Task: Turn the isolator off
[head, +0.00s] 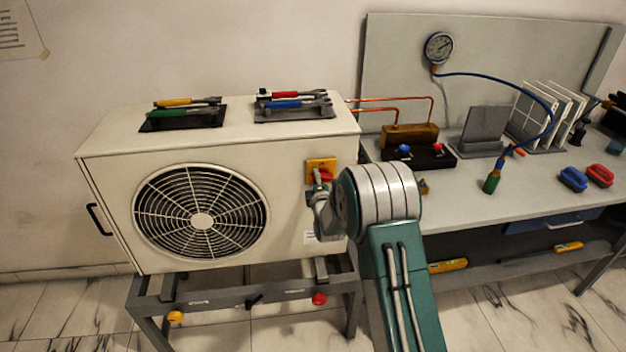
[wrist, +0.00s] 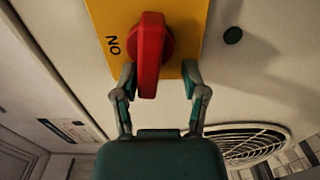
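The isolator is a red handle (wrist: 150,55) on a yellow plate (wrist: 188,25). The plate is on the upper right of the white fan unit's front in the head view (head: 314,164), and part of the red handle (head: 327,175) shows there. In the wrist view the handle points along the picture's vertical, with an "ON" label beside it at left. My gripper (wrist: 158,80) is open, its fingers on either side of the handle's near end. The left finger is close to the handle; a clear gap shows at the right. In the head view my wrist partly hides the gripper (head: 319,187).
The white fan unit (head: 110,180) stands on a grey frame, with tools in trays (head: 182,122) on top. At right a bench (head: 470,215) carries a gauge (head: 438,47) on its back panel, a blue hose, copper pipes and a manifold (head: 425,155).

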